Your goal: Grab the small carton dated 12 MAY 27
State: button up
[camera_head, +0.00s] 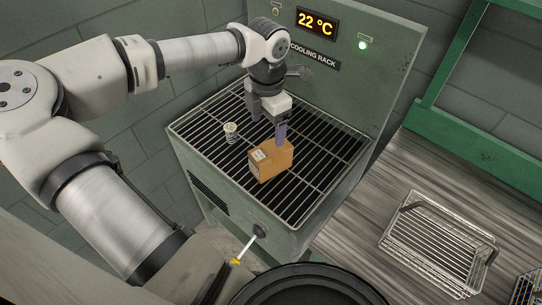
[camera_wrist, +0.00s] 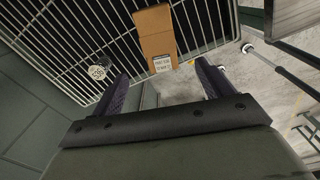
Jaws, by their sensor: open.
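A small brown carton (camera_head: 265,172) stands on the dark slatted top of the cooling rack (camera_head: 325,165).
A small whitish cup-like item (camera_head: 231,130) stands on the rack left of the carton. The rack's back panel carries a 22 °C display (camera_head: 316,21) and a lit green lamp (camera_head: 362,45). A lever (camera_head: 246,248) sticks out in front. A wire basket (camera_head: 438,245) sits on the bench at right.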

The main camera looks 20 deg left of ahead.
aim_at(271, 148)
notch_tip(271, 148, down, 8)
jog(key=b, duration=0.4)
jog(key=shift+w+d+r, duration=0.1)
jog(key=shift+d, duration=0.05)
jog(key=f, duration=0.1)
jog(key=f+b, duration=0.1)
jog(key=f, duration=0.1)
jog(key=f+b, duration=0.1)
jog(key=f, duration=0.1)
jog(key=shift+w+d+f, duration=0.1)
jog(key=shift+w+f, duration=0.05)
jog(key=shift+w, duration=0.25)
jog(key=shift+c, duration=0.5)
jog(key=c, duration=1.4)
jog(key=shift+r, duration=0.2)
